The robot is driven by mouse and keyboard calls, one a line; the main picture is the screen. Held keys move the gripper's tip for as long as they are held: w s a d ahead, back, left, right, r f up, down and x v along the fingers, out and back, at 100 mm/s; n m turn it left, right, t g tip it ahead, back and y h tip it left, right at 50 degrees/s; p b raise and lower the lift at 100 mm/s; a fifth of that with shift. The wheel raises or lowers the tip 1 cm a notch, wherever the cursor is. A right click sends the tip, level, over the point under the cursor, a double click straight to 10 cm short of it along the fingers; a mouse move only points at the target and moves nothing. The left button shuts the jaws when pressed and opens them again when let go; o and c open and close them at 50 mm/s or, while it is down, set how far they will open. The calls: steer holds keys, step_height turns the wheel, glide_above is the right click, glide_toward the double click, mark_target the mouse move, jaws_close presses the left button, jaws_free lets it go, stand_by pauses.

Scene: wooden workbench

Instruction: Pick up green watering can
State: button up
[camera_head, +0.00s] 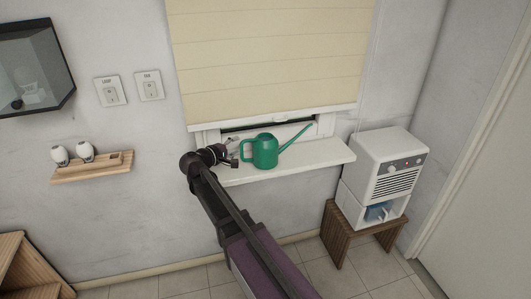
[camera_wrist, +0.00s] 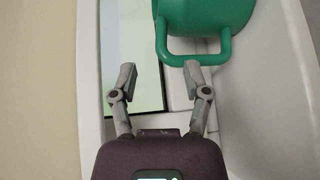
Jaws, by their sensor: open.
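The green watering can (camera_head: 265,152) stands upright on the white window sill, its handle to the left and its long spout pointing up to the right. My gripper (camera_head: 236,158) is at the left end of the sill, beside the handle. In the wrist view my gripper (camera_wrist: 159,72) is open, with nothing between its fingers. The watering can (camera_wrist: 205,15) shows at the top of that view, cut off by the frame edge. Its handle loop (camera_wrist: 197,60) lies just ahead of the right fingertip; I cannot tell whether they touch.
The window sill (camera_head: 320,156) is bare to the right of the can. A cream blind (camera_head: 265,50) hangs above it. A white appliance (camera_head: 390,160) stands on a wooden stool (camera_head: 342,232) at right. A wooden shelf (camera_head: 95,170) holds two white objects at left.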

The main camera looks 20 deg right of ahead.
mark_target(249, 141)
steer(key=shift+x, duration=1)
steer(key=shift+d, duration=0.1)
steer(key=shift+b+x, duration=0.6)
steer(key=shift+x, duration=1.95)
steer(key=shift+s, duration=0.1)
jaws_close()
